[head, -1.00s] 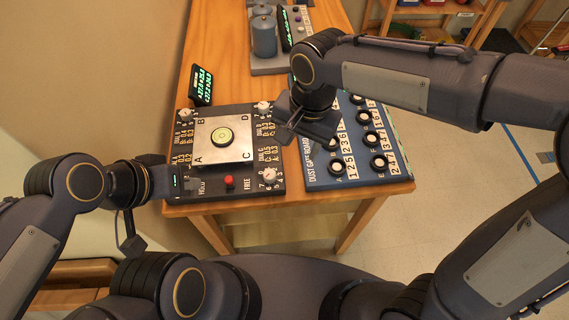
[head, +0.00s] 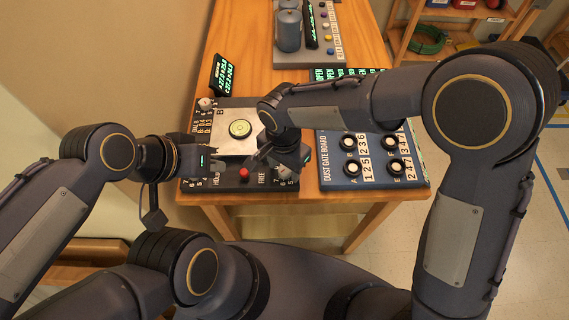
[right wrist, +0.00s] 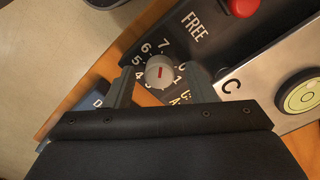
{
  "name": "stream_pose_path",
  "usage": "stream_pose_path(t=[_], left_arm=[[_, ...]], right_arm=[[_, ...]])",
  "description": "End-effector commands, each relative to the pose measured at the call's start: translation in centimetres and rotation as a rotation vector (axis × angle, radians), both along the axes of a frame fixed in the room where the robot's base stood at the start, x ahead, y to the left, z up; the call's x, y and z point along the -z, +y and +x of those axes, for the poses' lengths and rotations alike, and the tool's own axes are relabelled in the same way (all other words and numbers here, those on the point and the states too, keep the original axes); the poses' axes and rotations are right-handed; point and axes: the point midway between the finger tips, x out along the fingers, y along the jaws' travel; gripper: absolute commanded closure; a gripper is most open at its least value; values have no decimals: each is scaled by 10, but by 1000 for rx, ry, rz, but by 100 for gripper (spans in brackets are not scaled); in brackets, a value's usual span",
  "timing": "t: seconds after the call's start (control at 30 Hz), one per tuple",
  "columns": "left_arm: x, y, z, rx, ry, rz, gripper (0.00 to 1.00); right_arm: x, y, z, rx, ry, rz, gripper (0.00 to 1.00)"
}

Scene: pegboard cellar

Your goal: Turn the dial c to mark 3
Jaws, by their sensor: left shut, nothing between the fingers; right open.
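Dial c (right wrist: 157,71), a pale round knob with a red line, sits by the plate corner lettered C in the right wrist view. I cannot tell which mark the line points to. In the head view the dial (head: 285,172) is partly covered by my right gripper (head: 270,162). That gripper is open, with its fingers (right wrist: 160,88) on either side of the knob; contact is unclear. My left gripper (head: 212,160) is shut and empty at the panel's left edge.
The panel carries a metal plate (head: 226,145) with a round green level (head: 240,129) and a red button (head: 244,173). A small green display (head: 222,75) stands behind. The blue dust gate board (head: 340,178) lies to the right. Canisters (head: 288,30) stand farther back.

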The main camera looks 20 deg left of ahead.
Motion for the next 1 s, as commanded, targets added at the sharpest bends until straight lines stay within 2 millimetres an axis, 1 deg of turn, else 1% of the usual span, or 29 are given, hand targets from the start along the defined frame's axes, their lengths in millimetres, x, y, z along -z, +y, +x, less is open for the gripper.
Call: stream_pose_path(t=[0.2,0.23,0.5,0.57,0.83,1.0], left_arm=[[0,0,0,0,0,0,100],[0,0,0,0,0,0,100],[0,0,0,0,0,0,100],[0,0,0,0,0,0,100],[2,0,0,0,0,0,100],[6,0,0,0,0,0,100]], right_arm=[[1,0,0,0,0,0,50],[1,0,0,0,0,0,52],[0,0,0,0,0,0,88],[0,0,0,0,0,0,94],[1,0,0,-30,0,0,94],[2,0,0,-106,0,1,94]])
